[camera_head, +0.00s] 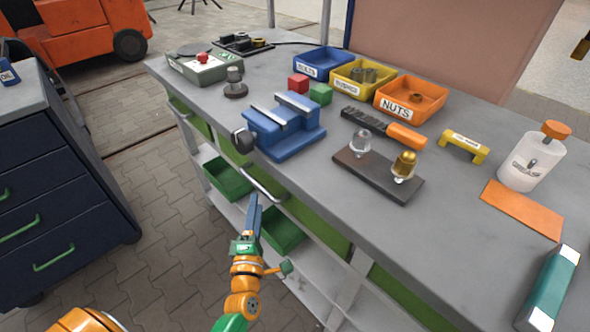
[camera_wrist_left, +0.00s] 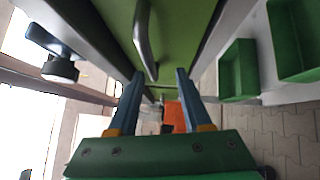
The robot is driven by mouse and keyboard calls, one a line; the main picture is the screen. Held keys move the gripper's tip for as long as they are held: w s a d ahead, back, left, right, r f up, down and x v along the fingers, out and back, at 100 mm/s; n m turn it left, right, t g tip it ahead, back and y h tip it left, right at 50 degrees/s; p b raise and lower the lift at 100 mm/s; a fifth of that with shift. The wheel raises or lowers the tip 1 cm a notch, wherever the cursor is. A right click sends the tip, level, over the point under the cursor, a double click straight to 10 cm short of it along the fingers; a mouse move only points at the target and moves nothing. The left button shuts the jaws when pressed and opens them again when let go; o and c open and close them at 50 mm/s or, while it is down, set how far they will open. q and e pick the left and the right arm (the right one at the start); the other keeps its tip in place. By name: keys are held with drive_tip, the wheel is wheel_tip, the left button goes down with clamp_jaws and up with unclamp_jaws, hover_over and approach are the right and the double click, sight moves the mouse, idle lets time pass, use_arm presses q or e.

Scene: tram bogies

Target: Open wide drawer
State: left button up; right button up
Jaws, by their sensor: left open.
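The workbench has green drawer fronts under its grey top. The front (camera_head: 316,230) nearest my left gripper (camera_head: 254,202) has a bar handle (camera_head: 262,186). Another handle (camera_head: 180,109) shows further left. My left gripper is open and empty, its blue fingers just below the nearer handle in the head view. In the left wrist view, a green front (camera_wrist_left: 190,25) and its metal handle (camera_wrist_left: 143,38) lie beyond the two spread fingertips (camera_wrist_left: 158,82). The handle does not appear gripped. I cannot tell the exact gap. My right gripper is not in view.
Green bins (camera_head: 228,177) stand on the shelf below. A blue vise (camera_head: 285,128) with a dark knob (camera_head: 243,139) overhangs the bench edge above. A dark drawer cabinet (camera_head: 60,215) stands at the left. Paved floor between is clear.

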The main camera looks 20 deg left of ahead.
sight(258, 183)
use_arm(q)
drive_tip(key=w, duration=0.1)
drive_tip(key=w+a+r, duration=0.1)
drive_tip(key=w, duration=0.1)
drive_tip(key=w+a+r, duration=0.1)
drive_tip(key=w, duration=0.1)
drive_tip(key=shift+w+r, duration=0.15)
drive_tip(key=shift+r, duration=0.05)
drive_tip(key=shift+w+a+f, duration=0.1)
drive_tip(key=shift+w+a, duration=0.1)
drive_tip(key=shift+w, duration=0.1)
drive_tip(key=shift+s+d, duration=0.1)
drive_tip(key=shift+c, duration=1.3)
clamp_jaws()
